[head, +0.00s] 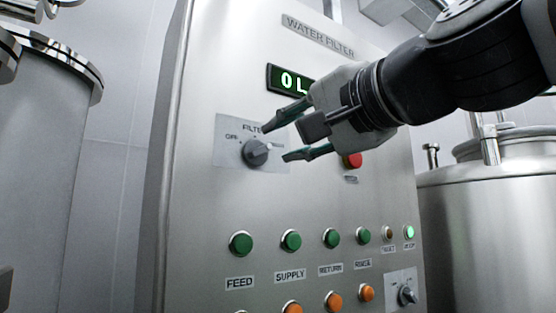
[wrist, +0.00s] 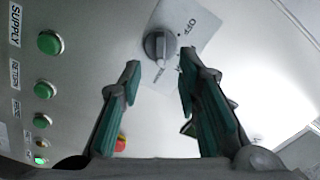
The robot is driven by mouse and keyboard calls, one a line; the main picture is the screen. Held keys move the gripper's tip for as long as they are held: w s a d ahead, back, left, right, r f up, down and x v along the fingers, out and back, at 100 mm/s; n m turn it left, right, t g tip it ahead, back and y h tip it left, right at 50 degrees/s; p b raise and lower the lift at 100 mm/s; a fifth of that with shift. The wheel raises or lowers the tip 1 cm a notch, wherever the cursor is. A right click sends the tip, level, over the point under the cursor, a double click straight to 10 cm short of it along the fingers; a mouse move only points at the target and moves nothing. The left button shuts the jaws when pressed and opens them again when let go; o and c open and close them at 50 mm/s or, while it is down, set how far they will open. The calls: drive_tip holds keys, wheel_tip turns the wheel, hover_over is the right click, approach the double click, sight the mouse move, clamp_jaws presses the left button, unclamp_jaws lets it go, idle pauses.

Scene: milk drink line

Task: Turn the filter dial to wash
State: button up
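The filter dial (head: 256,152) is a dark grey knob on a light square plate (head: 228,158) on the steel panel. In the head view its pointer mark is toward the upper right; an OFF label is at its upper left, and the other labels are partly hidden or too small to read. In the wrist view the dial (wrist: 159,46) lies ahead of the fingertips, between their lines. My gripper (head: 276,143) is open and empty, its two green-padded fingers apart, just right of the dial in the head view. The fingers also show in the wrist view (wrist: 159,78). I see no contact.
The WATER FILTER panel has a lit display (head: 292,80), partly hidden by my gripper. A red button (head: 352,160) sits just below my gripper. Green buttons (head: 291,241) and orange buttons (head: 333,301) line the lower panel, with a second dial (head: 407,295). Steel tanks stand either side.

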drive_tip(key=v, duration=0.5)
idle(0.4)
drive_tip(key=s+d+f+n+g+h, duration=0.1)
drive_tip(key=d+f+g+h, duration=0.1)
drive_tip(key=f, duration=0.7)
drive_tip(key=s+d+f+n+g+h, duration=0.1)
drive_tip(key=d+f+g+h, duration=0.1)
drive_tip(key=f, duration=0.7)
drive_tip(key=s+d+f+n+g+h, duration=0.1)
drive_tip(key=s+d+f+g, duration=0.15)
drive_tip(key=f, duration=0.65)
drive_tip(key=s+d+f+n+g+h, duration=0.1)
drive_tip(key=s+d+f+g+h, duration=0.3)
drive_tip(key=s+f, duration=0.5)
drive_tip(key=s+d+f+n+g+h, duration=0.1)
drive_tip(key=s+d+f+g, duration=0.4)
drive_tip(key=f, duration=0.5)
wheel_tip(320, 180, up, 21)
drive_tip(key=t+p, duration=0.4)
drive_tip(key=p, duration=1.5)
drive_tip(key=shift+s+t, duration=0.2)
drive_tip(key=shift+t, duration=0.15)
